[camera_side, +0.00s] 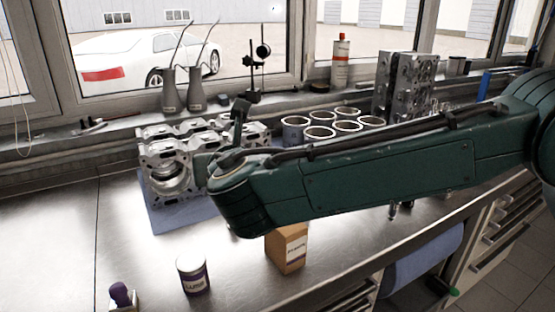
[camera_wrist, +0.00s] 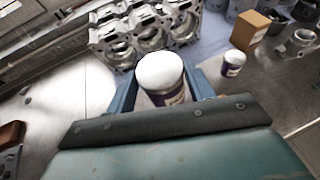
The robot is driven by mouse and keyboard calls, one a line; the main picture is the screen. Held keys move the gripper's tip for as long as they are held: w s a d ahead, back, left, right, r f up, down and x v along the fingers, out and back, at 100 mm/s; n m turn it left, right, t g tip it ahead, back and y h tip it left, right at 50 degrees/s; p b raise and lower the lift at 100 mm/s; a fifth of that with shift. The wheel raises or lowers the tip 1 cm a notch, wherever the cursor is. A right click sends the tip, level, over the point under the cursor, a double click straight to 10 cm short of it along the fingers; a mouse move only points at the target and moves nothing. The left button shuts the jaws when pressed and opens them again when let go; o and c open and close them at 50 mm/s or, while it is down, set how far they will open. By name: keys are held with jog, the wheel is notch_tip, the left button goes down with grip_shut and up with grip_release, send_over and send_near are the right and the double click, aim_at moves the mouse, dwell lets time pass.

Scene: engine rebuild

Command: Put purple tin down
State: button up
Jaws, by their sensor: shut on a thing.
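In the wrist view a tin (camera_wrist: 163,78) with a white lid and a purple label sits between the two blue fingers of my gripper (camera_wrist: 160,80). The gripper is shut on it. In the side view my green arm hides this tin and the fingers. A second, similar white and purple tin (camera_side: 194,276) stands upright on the metal bench near the front. It also shows in the wrist view (camera_wrist: 233,64), apart from my gripper. I cannot tell how high the held tin is above the bench.
An engine block (camera_side: 165,170) lies on a blue mat (camera_side: 170,217) behind. A cardboard box (camera_side: 287,248) stands right of the standing tin. Several metal cylinders (camera_side: 320,132) stand behind my arm. Bare bench (camera_side: 70,240) lies at left.

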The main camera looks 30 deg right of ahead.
jog(key=w+a+f+n+y, duration=0.6)
jog(key=w+f+n+y, duration=0.1)
jog(key=w+f+y, duration=0.1)
jog(key=shift+w+a+f+g+y, duration=0.15)
jog(key=shift+w+f+g+y, duration=0.15)
jog(key=shift+w+f, duration=0.75)
jog(key=shift+w, duration=0.1)
jog(key=shift+f, duration=1.85)
jog(key=shift+f, duration=0.15)
jog(key=shift+f, duration=1.85)
jog(key=shift+f, duration=0.15)
jog(key=o, duration=1.3)
jog(key=shift+c, duration=0.2)
